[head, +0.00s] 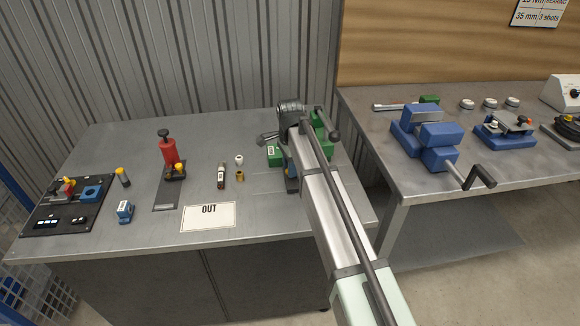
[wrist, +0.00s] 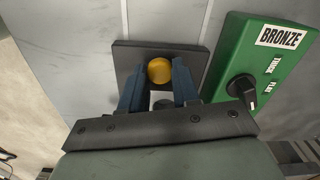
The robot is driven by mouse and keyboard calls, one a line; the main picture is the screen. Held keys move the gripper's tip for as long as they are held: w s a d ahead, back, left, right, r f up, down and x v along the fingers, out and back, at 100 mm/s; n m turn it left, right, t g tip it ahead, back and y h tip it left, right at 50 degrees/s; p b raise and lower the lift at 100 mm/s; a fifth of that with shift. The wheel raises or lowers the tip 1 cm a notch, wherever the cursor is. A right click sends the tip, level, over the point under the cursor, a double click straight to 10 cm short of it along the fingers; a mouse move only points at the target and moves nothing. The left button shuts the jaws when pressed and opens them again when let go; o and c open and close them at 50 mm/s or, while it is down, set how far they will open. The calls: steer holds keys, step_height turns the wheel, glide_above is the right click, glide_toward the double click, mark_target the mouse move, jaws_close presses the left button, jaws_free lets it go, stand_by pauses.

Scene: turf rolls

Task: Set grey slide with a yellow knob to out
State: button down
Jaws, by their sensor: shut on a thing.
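In the wrist view a round yellow knob (wrist: 160,70) stands over a dark grey plate (wrist: 124,53), between the blue fingertips of my gripper (wrist: 160,77). The gripper is shut on the knob. In the head view my gripper (head: 292,184) is low over the right part of the left bench, and my arm hides the knob there. A white card reading OUT (head: 208,216) lies at the front of that bench.
A green box marked BRONZE (wrist: 253,65) with a black dial stands close right of the plate. Blue vises (head: 438,137) stand on the right bench.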

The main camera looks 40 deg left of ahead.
steer(key=s+a, duration=0.8)
steer(key=shift+a, duration=0.1)
steer(key=shift+s, duration=0.1)
steer(key=c, duration=1.1)
jaws_free()
steer(key=shift+a, duration=0.1)
steer(key=shift+o, duration=1.4)
step_height(320, 180, up, 14)
steer(key=shift+f, duration=0.1)
